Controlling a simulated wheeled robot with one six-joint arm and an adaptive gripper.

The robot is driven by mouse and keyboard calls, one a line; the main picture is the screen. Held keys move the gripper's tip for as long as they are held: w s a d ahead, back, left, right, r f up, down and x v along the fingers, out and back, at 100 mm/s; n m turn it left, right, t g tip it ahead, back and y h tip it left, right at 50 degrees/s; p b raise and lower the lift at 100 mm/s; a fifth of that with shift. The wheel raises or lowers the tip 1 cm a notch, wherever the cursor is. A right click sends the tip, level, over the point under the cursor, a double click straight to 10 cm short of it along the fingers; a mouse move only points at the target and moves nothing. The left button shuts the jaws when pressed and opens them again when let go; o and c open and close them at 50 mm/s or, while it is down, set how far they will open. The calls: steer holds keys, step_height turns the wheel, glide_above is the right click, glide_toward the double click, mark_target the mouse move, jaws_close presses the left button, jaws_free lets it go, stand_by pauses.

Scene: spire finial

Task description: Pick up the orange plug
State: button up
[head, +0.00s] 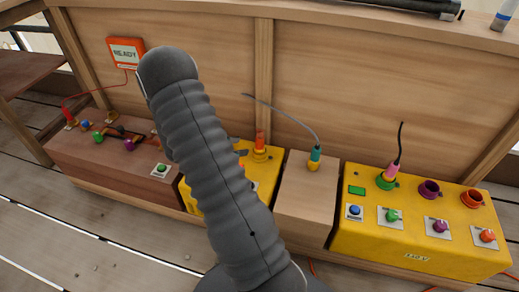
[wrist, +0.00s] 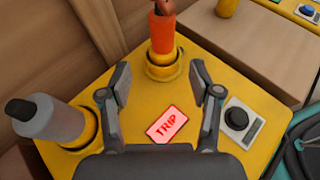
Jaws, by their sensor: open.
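The orange plug (wrist: 163,35) stands upright in a yellow ring socket (wrist: 166,66) on a yellow box (wrist: 150,95) in the wrist view. Its top is cut off by the upper edge of that view. It also shows in the head view (head: 260,139), just right of my arm. My gripper (wrist: 160,84) is open and empty. Its two fingers point toward the plug, one on each side of the line to it, with the plug beyond the fingertips. In the head view my arm hides the gripper and part of the yellow box.
A grey plug (wrist: 50,119) leans in a left socket. A red TRIP sign (wrist: 167,124) and a black button (wrist: 237,119) are on the box. A teal plug (head: 315,153) stands on a wooden block; a pink plug (head: 391,172) stands on the right yellow box. A wooden wall rises behind.

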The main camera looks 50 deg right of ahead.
mark_target(260, 145)
steer(key=x, duration=0.4)
steer(key=shift+x, duration=2.6)
steer(key=shift+s+r, duration=0.2)
jaws_close()
